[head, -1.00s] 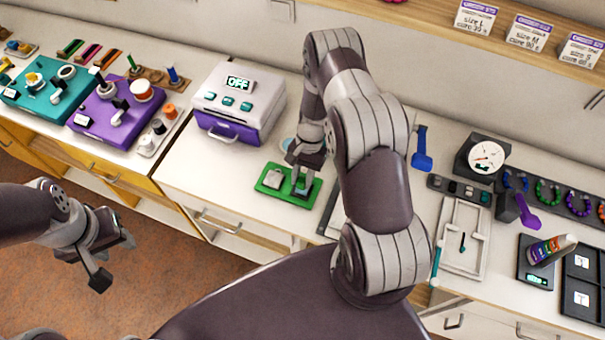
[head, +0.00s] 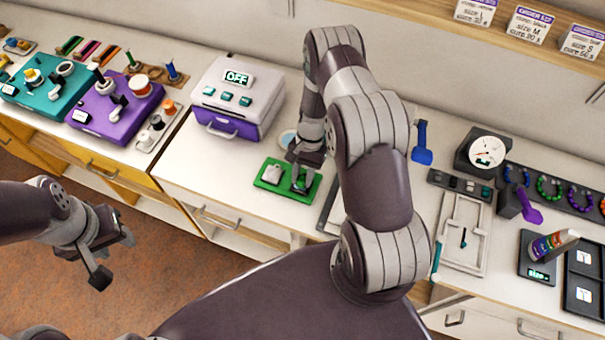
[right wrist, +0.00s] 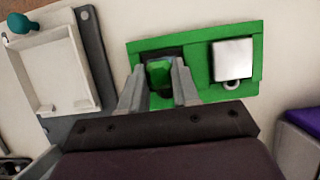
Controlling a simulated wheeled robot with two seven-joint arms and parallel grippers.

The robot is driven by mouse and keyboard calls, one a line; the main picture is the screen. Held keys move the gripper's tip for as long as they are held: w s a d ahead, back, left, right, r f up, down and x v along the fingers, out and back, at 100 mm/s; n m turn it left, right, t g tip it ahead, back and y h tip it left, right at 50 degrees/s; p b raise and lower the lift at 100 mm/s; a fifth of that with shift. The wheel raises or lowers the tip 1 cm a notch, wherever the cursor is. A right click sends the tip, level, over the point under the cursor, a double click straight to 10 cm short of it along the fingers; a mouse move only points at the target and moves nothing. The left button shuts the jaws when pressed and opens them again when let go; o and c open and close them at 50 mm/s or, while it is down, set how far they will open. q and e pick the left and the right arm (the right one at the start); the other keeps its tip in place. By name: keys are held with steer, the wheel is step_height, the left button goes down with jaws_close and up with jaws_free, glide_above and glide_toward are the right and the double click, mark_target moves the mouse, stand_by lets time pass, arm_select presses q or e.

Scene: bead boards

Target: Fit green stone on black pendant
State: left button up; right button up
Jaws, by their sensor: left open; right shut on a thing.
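My right gripper (right wrist: 159,84) is shut on the green stone (right wrist: 158,72), which shows between its fingertips in the right wrist view. It is over the black pendant (right wrist: 168,54), a dark piece in one half of the green tray (right wrist: 197,77). I cannot tell whether stone and pendant touch. In the head view my right gripper (head: 303,160) is over the right half of the tray (head: 263,186) and partly hides it. A silver pendant (right wrist: 232,60) with a ring lies in the other half. My left gripper (head: 115,258) is open and empty, above the floor.
A white and purple oven-like box (head: 237,97) reading OFF stands left of the tray. A white framed tray (head: 462,233), a blue scoop-like tool (head: 422,142) and a dial gauge (head: 486,152) lie to the right. Bare counter (head: 200,172) shows left of the tray.

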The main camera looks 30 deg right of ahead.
mark_target(302, 176)
steer(key=shift+w+f+b, duration=0.15)
steer(key=shift+f+b, duration=0.3)
steer(key=shift+b, duration=0.1)
stand_by(1.0)
steer(key=o, duration=1.4)
steer(key=shift+r+p, duration=2.65)
steer(key=shift+r, duration=0.95)
steer(key=shift+f, duration=0.1)
